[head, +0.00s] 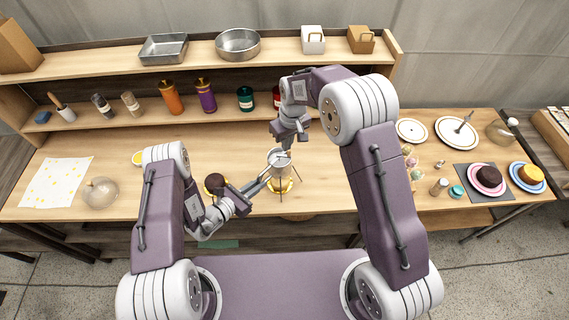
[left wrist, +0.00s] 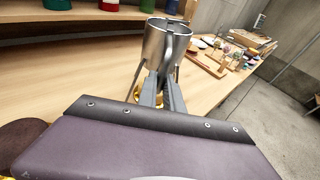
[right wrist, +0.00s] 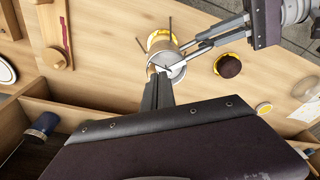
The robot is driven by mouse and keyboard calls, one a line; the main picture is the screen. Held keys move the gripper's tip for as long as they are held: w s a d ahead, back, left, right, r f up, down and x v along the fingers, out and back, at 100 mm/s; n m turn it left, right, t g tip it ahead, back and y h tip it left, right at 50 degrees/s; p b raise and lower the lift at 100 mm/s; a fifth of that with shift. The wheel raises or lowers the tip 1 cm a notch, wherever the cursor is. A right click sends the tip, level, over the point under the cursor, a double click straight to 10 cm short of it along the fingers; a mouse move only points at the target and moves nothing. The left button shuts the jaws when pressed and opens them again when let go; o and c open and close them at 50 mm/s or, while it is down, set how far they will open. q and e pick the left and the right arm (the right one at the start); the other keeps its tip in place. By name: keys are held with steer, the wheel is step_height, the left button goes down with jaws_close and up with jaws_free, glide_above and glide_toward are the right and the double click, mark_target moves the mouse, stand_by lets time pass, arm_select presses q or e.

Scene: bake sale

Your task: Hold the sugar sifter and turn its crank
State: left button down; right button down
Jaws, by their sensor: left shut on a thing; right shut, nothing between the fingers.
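The sugar sifter (head: 279,158) is a silver metal cup, upright near the middle of the table. It also shows in the left wrist view (left wrist: 160,45) and from above in the right wrist view (right wrist: 172,62). My left gripper (head: 266,179) is shut on the sifter's side handle (left wrist: 168,58). My right gripper (head: 287,148) points down at the sifter's top, shut and empty, its tips (right wrist: 157,72) at the rim. The crank is hard to make out there, and I cannot tell whether the tips touch it. A yellow-rimmed plate (head: 287,187) lies below the sifter, among thin dark legs.
A dark cake (head: 214,182) stands left of the sifter, beside my left arm. A glass bowl (head: 100,192) is further left. Shelves with jars (head: 206,95) run behind. Plates (head: 411,131) and cakes (head: 487,177) stand at right, beyond my right arm.

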steer(key=w, duration=0.1)
steer(key=w+d, duration=0.1)
steer(key=w, duration=0.2)
steer(key=shift+w+d, duration=0.25)
steer(key=shift+d, duration=0.15)
step_height(320, 180, down, 4)
steer(key=shift+r, duration=0.25)
stand_by(0.4)
steer(key=shift+s+d, duration=0.35)
steer(key=shift+s, duration=0.45)
